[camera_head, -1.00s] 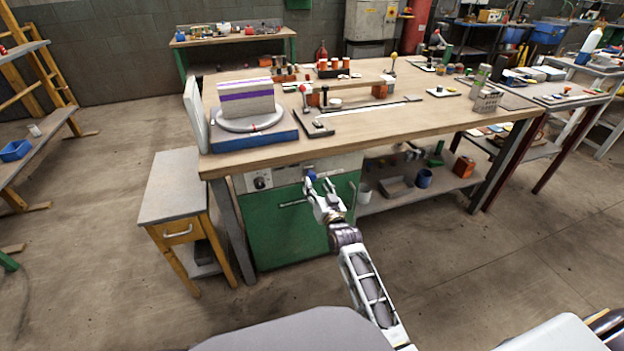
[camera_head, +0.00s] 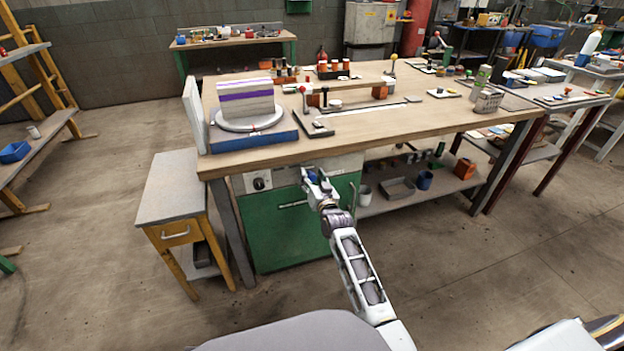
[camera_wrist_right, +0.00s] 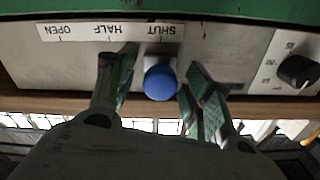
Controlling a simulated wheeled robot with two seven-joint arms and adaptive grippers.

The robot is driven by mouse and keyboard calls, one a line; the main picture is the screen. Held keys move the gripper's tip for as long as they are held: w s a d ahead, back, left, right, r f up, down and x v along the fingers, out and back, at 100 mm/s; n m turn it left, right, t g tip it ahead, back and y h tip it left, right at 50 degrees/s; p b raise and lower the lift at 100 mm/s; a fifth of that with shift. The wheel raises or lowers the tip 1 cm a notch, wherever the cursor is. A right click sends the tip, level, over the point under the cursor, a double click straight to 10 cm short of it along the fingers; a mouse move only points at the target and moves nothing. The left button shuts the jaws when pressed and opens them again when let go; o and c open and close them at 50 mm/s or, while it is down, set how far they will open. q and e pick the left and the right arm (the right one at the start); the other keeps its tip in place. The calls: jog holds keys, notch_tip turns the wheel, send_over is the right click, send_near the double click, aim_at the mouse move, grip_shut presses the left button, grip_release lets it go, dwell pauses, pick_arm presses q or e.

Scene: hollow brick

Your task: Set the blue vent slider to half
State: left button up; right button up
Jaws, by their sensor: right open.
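The blue vent slider (camera_wrist_right: 160,83) is a round blue knob on the pale front panel of the green cabinet under the workbench. In the right wrist view, which shows the panel upside down, it sits below the SHUT mark of the label strip (camera_wrist_right: 88,32); HALF and OPEN lie to its left there. My right gripper (camera_wrist_right: 158,90) is open, one finger on each side of the knob. Whether either finger touches it I cannot tell. In the head view my right gripper (camera_head: 314,178) largely covers the knob. My left gripper is not in view.
A black dial (camera_wrist_right: 296,71) is on the same panel. The green cabinet (camera_head: 285,235) stands below the workbench (camera_head: 400,130), whose front edge overhangs the panel. A small side table (camera_head: 170,190) stands left. The floor in front is clear.

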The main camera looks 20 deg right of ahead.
jog(key=c, duration=0.4)
grip_shut()
